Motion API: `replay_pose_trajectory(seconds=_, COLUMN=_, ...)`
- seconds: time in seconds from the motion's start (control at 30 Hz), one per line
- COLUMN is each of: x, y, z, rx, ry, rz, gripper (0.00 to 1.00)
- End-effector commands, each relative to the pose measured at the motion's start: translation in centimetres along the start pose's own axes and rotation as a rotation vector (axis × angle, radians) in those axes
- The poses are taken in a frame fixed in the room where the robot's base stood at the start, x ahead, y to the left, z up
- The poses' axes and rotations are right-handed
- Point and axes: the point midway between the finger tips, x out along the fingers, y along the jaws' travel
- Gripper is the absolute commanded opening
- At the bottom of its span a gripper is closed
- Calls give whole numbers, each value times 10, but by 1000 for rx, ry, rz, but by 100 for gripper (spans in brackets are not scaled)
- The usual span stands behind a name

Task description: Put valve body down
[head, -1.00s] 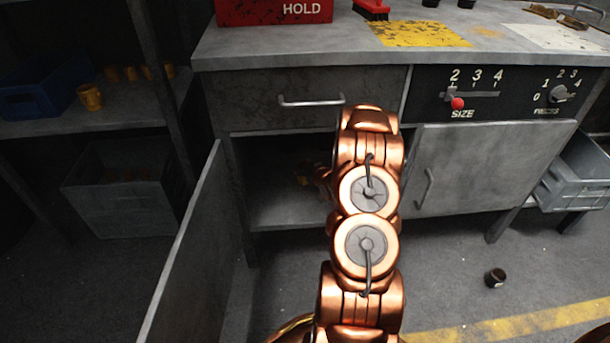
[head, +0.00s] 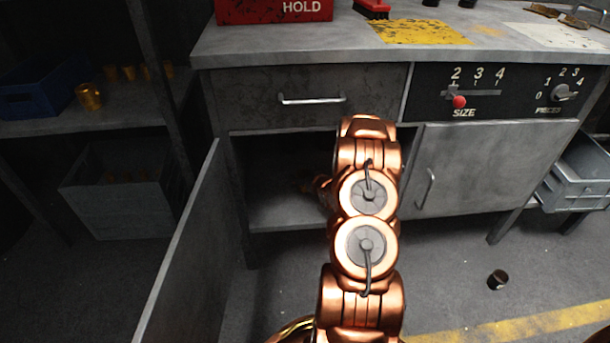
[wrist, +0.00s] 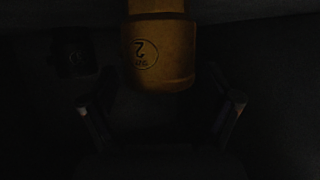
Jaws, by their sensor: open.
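In the wrist view a yellow-brown valve body (wrist: 160,60) with a round mark bearing a 2 stands out of a dark surround at the top middle. My gripper (wrist: 162,108) is open, with one finger low on each side and clear space between the fingers and the valve body. In the head view my copper arm reaches into the open left compartment of the grey cabinet (head: 280,212). The gripper and valve body are mostly hidden there behind the arm and in shadow.
The open cabinet door (head: 185,245) stands left of my arm. A closed drawer (head: 270,98) is above the compartment. A closed door (head: 480,170) is at right. A small dark cup (head: 497,280) lies on the floor. A shelf (head: 90,122) at left holds yellow pieces and a blue bin (head: 40,92).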

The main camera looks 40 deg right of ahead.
Motion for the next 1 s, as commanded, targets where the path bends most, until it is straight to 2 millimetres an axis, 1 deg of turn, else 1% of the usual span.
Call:
replay_pose_trajectory(seconds=0.27, x=-1, y=0, z=-2, rx=0, ry=0, rz=0, gripper=89)
replay_pose_trajectory(seconds=0.37, x=-11, y=1, z=-3, rx=2, ry=-1, rz=2, gripper=89)
replay_pose_trajectory(seconds=0.47, x=-25, y=1, z=-5, rx=2, ry=2, rz=2, gripper=89)
replay_pose_trajectory(seconds=0.8, x=-85, y=1, z=-3, rx=3, ry=-3, rz=2, gripper=89)
replay_pose_trajectory(seconds=1.0, x=-110, y=1, z=-4, rx=-1, ry=1, rz=1, gripper=89)
